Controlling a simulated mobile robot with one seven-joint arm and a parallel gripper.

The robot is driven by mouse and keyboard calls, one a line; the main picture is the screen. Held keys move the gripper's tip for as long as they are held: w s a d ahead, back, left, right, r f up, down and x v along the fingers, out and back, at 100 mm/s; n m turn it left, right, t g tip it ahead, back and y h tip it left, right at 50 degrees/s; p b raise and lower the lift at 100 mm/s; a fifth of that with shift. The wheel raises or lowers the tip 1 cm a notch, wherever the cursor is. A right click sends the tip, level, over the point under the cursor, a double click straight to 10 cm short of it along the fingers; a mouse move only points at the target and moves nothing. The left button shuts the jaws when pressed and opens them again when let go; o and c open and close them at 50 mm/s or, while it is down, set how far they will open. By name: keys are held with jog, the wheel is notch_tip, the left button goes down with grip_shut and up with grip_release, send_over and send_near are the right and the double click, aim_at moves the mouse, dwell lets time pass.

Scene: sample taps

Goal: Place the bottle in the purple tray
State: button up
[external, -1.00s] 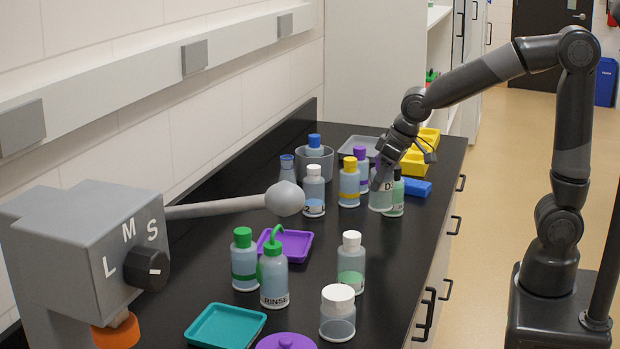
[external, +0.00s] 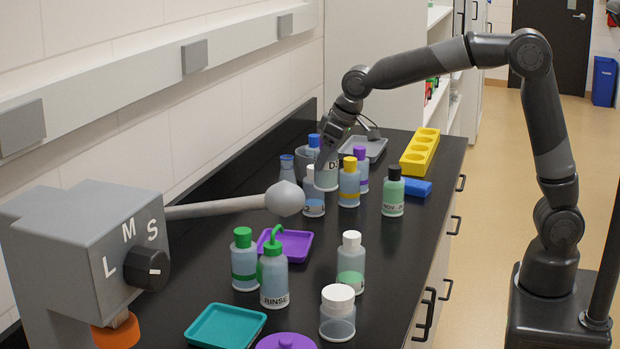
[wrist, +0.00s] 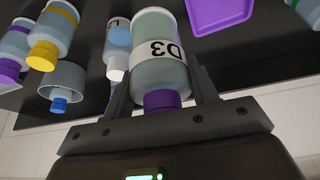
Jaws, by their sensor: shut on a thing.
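A bottle marked D3 (external: 326,178) hangs upright in my gripper (external: 330,158), above the counter among other bottles. In the wrist view the bottle (wrist: 162,72) shows a purple cap and a white label, with the two fingers of my gripper (wrist: 160,95) shut on either side of it near the cap. In the external view the fingers and arm hide its top. The purple tray (external: 298,240) lies on the counter nearer the camera, partly hidden behind a green-spouted bottle; no bottle shows in it. It also shows in the wrist view (wrist: 222,14), cut by the top edge.
Bottles with white (external: 314,202), yellow (external: 349,188) and black (external: 393,197) caps stand close by. A grey arm with a ball end (external: 285,198) juts over the counter. Green-capped bottles (external: 244,262) stand beside the purple tray. A teal tray (external: 226,326) lies nearer.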

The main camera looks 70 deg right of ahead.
jog(key=shift+w+a+f, duration=1.05)
jog(key=shift+a+f, duration=0.85)
jog(key=shift+a, duration=0.25)
jog(key=shift+w+a+f, duration=1.1)
jog(key=shift+a+f, duration=0.75)
jog(key=shift+a, duration=0.35)
jog(key=shift+w+a+f, duration=1.05)
jog(key=shift+a+f, duration=0.85)
jog(key=shift+a, duration=0.25)
jog(key=o, duration=1.1)
jog(key=shift+f, duration=0.15)
jog(key=shift+o, duration=0.2)
